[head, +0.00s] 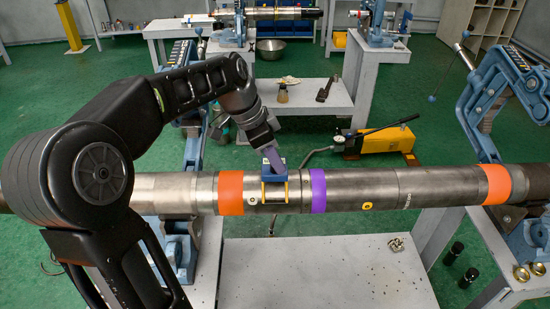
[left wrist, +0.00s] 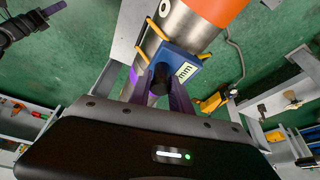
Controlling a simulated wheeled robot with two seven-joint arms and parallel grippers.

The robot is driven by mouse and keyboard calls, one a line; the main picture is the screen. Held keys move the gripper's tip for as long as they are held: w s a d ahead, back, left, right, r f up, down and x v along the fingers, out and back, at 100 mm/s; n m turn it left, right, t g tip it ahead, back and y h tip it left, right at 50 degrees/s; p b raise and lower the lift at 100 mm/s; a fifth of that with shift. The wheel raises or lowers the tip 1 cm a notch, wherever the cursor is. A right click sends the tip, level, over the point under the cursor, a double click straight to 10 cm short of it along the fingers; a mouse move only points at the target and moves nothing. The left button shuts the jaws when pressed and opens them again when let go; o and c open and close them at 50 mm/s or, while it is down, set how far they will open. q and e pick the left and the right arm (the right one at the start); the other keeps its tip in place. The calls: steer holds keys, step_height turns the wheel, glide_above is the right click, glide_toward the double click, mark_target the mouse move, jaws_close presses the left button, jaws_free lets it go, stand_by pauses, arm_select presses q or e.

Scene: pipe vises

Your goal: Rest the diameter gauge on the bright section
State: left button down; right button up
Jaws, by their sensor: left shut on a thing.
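The diameter gauge (head: 274,172) is a blue block with yellow legs and stands astride the pipe. It is at the bright section (head: 298,191), between an orange band (head: 230,192) and a purple band (head: 318,190). The legs overlap the pipe's front face; I cannot tell whether the block bears fully on the metal. My left gripper (head: 272,153) is shut on the gauge from above. My right gripper is not in view.
Blue vises (head: 505,85) hold the long pipe at both sides. A grey table (head: 330,270) lies below it. A yellow hydraulic pump (head: 378,140) stands behind on the green floor. A second orange band (head: 496,184) marks the pipe's right part.

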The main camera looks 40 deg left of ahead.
arm_select(q)
steer(key=shift+f+b, duration=0.3)
steer(key=shift+f, duration=0.05)
stand_by(0.3)
steer(key=c, duration=1.1)
jaws_free()
steer(key=shift+r+p, duration=2.6)
steer(key=shift+r, duration=0.9)
